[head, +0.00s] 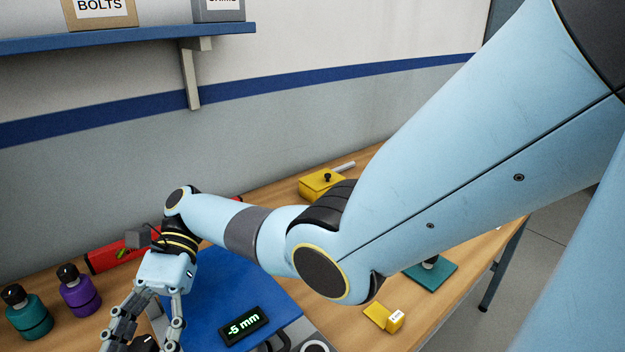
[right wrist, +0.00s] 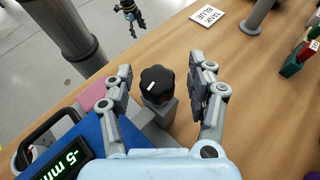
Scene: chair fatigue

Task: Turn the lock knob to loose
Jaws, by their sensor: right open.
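The lock knob (right wrist: 157,84) is black with a white mark on its top and sits on a grey block in the right wrist view. In the head view, a small dark part of it (head: 146,343) shows at the bottom edge. My right gripper (right wrist: 165,78) is open, with one finger on each side of the knob and visible gaps between. It also shows in the head view (head: 143,340). A small jointed gripper (right wrist: 135,28) with yellow bands, likely my left, hangs at the top of the right wrist view; its jaws are too small to read.
A blue plate (head: 215,285) bears a display (head: 244,326) reading "-5 mm". A teal weight (head: 28,318), a purple weight (head: 80,294) and a red bar (head: 115,254) stand at left. A yellow box (head: 318,187) is at the back, and a printed card (right wrist: 208,16) lies on the table.

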